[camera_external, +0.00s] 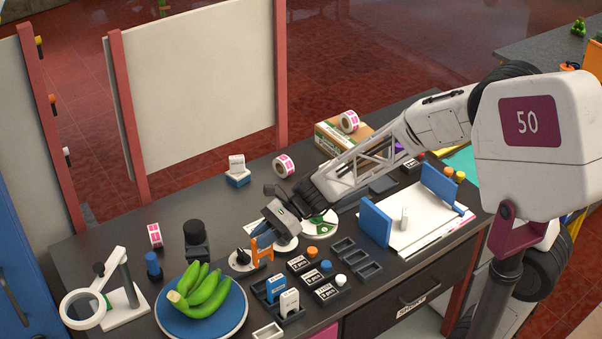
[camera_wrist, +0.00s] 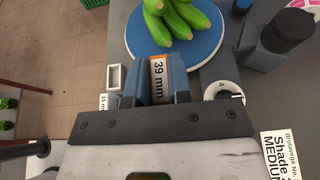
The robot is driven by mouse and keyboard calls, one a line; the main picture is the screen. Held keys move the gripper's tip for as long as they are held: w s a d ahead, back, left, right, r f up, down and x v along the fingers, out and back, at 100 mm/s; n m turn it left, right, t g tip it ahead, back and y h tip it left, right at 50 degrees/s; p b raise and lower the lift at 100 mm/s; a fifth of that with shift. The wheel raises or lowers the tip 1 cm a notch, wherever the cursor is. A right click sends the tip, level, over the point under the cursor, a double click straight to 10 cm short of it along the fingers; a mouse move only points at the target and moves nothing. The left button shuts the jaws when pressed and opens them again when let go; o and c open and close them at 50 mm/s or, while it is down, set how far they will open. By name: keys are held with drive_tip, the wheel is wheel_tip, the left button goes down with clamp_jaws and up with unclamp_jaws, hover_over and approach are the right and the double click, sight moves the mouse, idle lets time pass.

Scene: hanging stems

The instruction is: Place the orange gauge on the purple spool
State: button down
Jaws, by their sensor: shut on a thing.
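The orange gauge (camera_external: 262,252) is held at the end of my gripper (camera_external: 264,234), low over the dark table near the front middle. In the wrist view the gauge (camera_wrist: 158,82) shows a white "39 mm" label and sits between the two blue fingers of my gripper (camera_wrist: 160,76), which are shut on it. A small purple patch (camera_external: 398,147) shows beyond my arm, near the cardboard box. It is mostly hidden, and I cannot tell if it is the purple spool. No purple spool is clear in the wrist view.
A blue plate (camera_external: 201,308) of green bananas lies left of the gauge. A magnifier stand (camera_external: 103,297), a black bottle (camera_external: 196,240) and several small labelled trays are nearby. The table's back left is fairly clear.

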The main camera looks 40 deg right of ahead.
drive_tip(key=shift+w+d, duration=0.1)
drive_tip(key=w+d+m+t+h, duration=0.1)
drive_tip(key=w+d+m+t, duration=0.25)
drive_tip(key=w+d, duration=0.8)
drive_tip(key=w+d+m+t+h, duration=0.1)
drive_tip(key=w+d+m+t, duration=0.25)
drive_tip(key=d, duration=1.55)
drive_tip(key=s+d+f+m+t+h, duration=0.1)
drive_tip(key=d+m+t+h, duration=0.1)
drive_tip(key=d, duration=1.5)
drive_tip(key=s+d+f+m+t+h, duration=0.1)
drive_tip(key=d+m+t+h, duration=0.2)
drive_tip(key=d, duration=1.5)
drive_tip(key=shift+s+d+m+t+h, duration=0.3)
drive_tip(key=shift+s+m+h, duration=0.1)
drive_tip(key=shift+m+h, duration=0.35)
drive_tip(key=w+d, duration=0.3)
drive_tip(key=w, duration=0.4)
drive_tip(key=w+d+f, duration=0.1)
drive_tip(key=w+d, duration=0.3)
drive_tip(key=w, duration=0.3)
drive_tip(key=shift+d+f, duration=0.2)
drive_tip(key=shift+d, duration=0.1)
